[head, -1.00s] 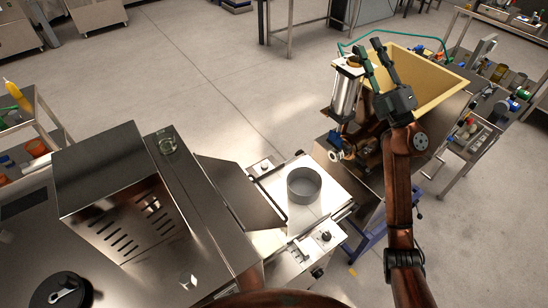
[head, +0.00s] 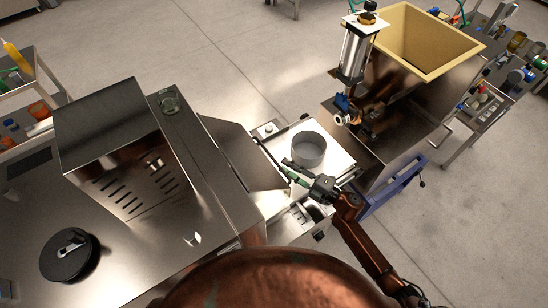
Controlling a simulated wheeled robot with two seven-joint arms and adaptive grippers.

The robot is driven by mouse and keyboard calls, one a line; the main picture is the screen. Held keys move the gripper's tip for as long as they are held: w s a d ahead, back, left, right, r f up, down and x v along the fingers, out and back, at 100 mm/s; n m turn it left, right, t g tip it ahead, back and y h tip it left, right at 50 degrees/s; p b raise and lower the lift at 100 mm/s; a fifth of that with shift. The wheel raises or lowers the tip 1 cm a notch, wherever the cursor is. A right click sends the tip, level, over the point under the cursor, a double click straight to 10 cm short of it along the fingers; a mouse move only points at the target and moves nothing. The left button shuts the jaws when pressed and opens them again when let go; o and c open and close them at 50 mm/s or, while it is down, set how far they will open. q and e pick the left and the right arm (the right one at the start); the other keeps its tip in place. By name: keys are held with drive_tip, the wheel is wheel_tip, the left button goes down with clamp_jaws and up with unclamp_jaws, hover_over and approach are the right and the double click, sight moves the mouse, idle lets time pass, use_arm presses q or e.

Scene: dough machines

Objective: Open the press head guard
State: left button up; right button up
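A steel dough machine (head: 110,255) fills the left side, with a slotted steel box cover (head: 105,150) on top. I cannot tell for sure which of these panels is the press head guard; none looks visibly lifted. My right gripper (head: 277,154) is open and empty, with its fingers pointing left between the angled plates and the grey ring. I cannot tell whether it touches the plates. My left gripper is out of view.
A cream-lined hopper (head: 427,42) and an upright cylinder (head: 356,50) stand at the upper right, on a blue-framed machine. A round black knob (head: 70,255) sits on the left machine's top. Open floor (head: 230,50) lies behind.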

sight(272, 157)
drive_tip(key=x, duration=0.7)
drive_tip(key=shift+c, duration=0.2)
drive_tip(key=shift+d, duration=0.1)
clamp_jaws()
idle(0.4)
